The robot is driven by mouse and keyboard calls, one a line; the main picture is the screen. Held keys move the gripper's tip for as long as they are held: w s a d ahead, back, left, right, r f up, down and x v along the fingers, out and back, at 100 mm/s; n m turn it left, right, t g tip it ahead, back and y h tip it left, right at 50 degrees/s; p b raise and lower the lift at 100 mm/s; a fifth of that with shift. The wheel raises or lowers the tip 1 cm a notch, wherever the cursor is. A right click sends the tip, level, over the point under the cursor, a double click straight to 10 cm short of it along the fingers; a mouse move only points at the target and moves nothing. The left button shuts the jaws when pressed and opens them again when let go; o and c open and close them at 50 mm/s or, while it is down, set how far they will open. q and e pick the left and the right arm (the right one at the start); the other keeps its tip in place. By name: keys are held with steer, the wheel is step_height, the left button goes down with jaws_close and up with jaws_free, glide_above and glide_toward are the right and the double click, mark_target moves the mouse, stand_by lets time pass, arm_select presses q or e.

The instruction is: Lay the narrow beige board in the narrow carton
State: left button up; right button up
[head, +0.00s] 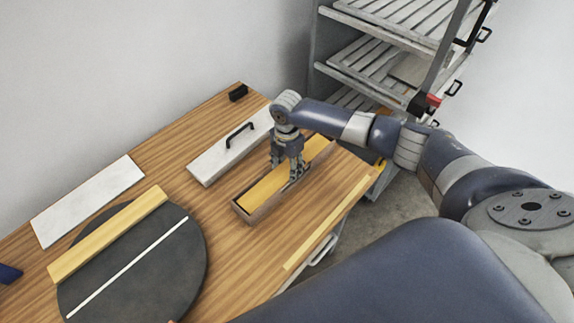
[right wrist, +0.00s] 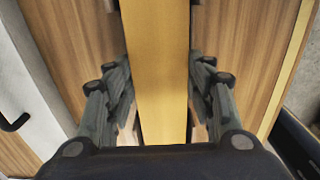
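The narrow beige board (head: 257,191) lies lengthwise along the narrow carton (head: 262,211), with carton walls showing around its near end. Whether it rests on the carton's floor is hard to tell. My right gripper (head: 288,177) is over the board's middle, pointing down. In the right wrist view, the beige board (right wrist: 157,70) runs between the fingers, which sit close against both its long edges and look closed on it. The fingertips are partly hidden by the board. My left gripper is not in view.
A dark round disc (head: 160,270) carries another beige board (head: 108,235) and a thin white strip (head: 130,265). A pale lid with a black handle (head: 232,147) lies left of the carton, and a white panel (head: 88,200) beyond the disc. A shelf rack (head: 375,60) stands behind the table.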

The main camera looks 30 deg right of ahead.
steer(key=shift+o, duration=0.3)
steer(key=o, duration=0.5)
step_height(320, 180, up, 12)
steer(key=shift+r, duration=0.1)
stand_by(0.5)
stand_by(0.5)
